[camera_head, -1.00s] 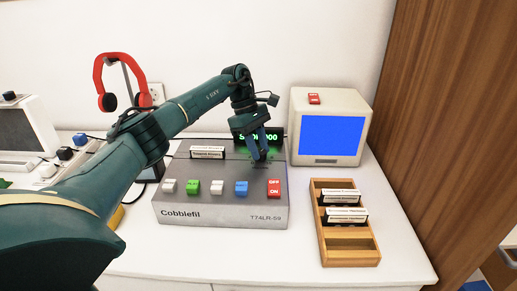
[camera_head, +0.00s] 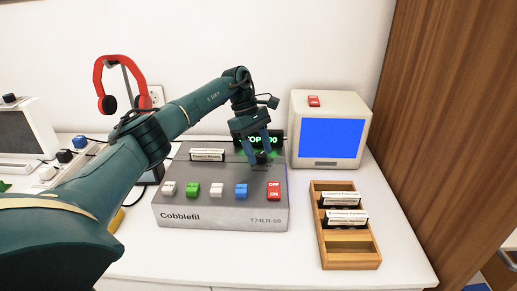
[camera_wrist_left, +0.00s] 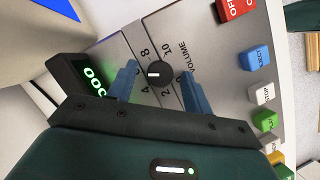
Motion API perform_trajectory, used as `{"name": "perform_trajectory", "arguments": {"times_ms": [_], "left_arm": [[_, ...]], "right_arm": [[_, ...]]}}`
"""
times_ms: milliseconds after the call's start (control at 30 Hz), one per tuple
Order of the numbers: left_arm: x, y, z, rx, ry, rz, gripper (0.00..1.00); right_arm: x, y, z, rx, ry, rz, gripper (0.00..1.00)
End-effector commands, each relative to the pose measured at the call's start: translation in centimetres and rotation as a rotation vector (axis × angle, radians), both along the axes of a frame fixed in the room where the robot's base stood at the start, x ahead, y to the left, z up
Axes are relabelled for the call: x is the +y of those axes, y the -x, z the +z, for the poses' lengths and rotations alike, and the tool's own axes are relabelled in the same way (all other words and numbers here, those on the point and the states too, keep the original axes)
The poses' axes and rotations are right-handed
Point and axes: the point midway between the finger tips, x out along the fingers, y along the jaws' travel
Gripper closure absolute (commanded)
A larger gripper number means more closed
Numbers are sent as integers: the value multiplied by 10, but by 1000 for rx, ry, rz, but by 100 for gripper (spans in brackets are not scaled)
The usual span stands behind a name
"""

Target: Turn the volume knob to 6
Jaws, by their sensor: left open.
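The black volume knob (camera_wrist_left: 159,73) sits on the grey Cobblefil deck (camera_head: 180,217). In the left wrist view it lies between the two blue fingers of my left gripper (camera_wrist_left: 159,86), which is open, with a gap on each side. The knob's white mark is on its left side, facing between the printed 4 and 8. The 6 is not readable, as a finger covers that area. In the head view my left gripper (camera_head: 258,154) points down over the deck's back right and partly hides the knob. My right gripper is not in view.
A green-lit display (camera_head: 271,138) stands behind the knob. Coloured buttons and a red OFF/ON switch (camera_head: 274,190) line the deck's front. A monitor (camera_head: 332,135) is behind right, and a wooden cartridge tray (camera_head: 347,263) is at the right. Red headphones (camera_head: 118,58) hang at the left.

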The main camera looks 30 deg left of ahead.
Motion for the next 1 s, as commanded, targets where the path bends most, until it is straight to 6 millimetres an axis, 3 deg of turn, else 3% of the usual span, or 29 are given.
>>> {"name": "perform_trajectory", "arguments": {"times_ms": [267,700,1000], "left_arm": [[6,-2,16,-4,0,2,50],[41,-6,106,-1,1,2,50],[50,-6,122,0,0,1,50]], "right_arm": [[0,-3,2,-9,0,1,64],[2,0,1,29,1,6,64],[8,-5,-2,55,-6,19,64]]}}
